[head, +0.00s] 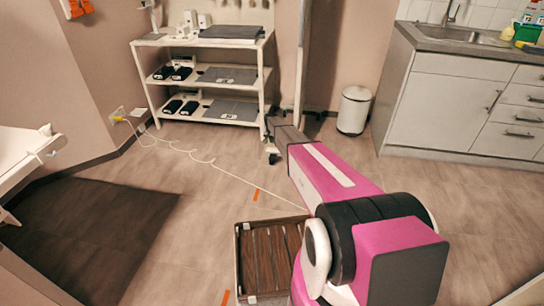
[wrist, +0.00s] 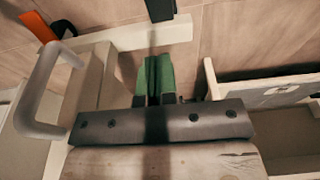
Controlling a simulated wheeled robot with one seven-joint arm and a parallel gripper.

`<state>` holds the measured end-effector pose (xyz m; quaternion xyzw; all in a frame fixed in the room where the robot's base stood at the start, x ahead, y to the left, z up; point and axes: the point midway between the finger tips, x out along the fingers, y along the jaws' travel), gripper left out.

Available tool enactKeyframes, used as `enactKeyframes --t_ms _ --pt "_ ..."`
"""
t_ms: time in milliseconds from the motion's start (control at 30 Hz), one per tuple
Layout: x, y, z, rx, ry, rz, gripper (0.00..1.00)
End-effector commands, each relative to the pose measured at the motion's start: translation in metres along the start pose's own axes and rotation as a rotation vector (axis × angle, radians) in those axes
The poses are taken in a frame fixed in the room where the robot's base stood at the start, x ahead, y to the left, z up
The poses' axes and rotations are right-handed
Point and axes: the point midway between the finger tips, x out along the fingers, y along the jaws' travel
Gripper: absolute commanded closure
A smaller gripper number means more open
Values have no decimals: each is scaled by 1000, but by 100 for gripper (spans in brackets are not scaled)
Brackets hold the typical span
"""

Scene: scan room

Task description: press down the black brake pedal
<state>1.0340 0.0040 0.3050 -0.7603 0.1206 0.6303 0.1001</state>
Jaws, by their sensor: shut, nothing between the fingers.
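My gripper (wrist: 153,75) shows in the wrist view with its two green fingertips together and nothing between them. A small black piece (wrist: 160,9) lies beyond the fingertips at the top of the wrist view, at a pale bar; it may be the brake pedal, but I cannot tell for sure. A gap shows between it and the fingertips in the picture. In the head view my pink arm reaches forward toward the shelf's right front leg. I cannot make out the fingertips or a clear pedal there.
A white shelf rack (head: 200,42) with dark items stands at the back. A white bin (head: 354,110) and a sink cabinet (head: 450,95) stand to the right. A pale cable (head: 180,150) runs over the floor. A slatted crate (head: 268,255) is close in front.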

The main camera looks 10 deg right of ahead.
Motion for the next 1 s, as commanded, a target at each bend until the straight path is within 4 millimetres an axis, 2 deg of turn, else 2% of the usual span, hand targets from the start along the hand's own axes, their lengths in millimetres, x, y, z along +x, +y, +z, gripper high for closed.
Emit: enactKeyframes --t_ms 233,367,467,933,1000 --pt "0 0 1 0 0 0 100" --pt "7 0 0 0 -1 0 100" --pt "20 0 -1 0 -1 0 100" --pt "106 0 0 -1 -1 0 100" --pt "114 0 6 -1 -2 1 100"
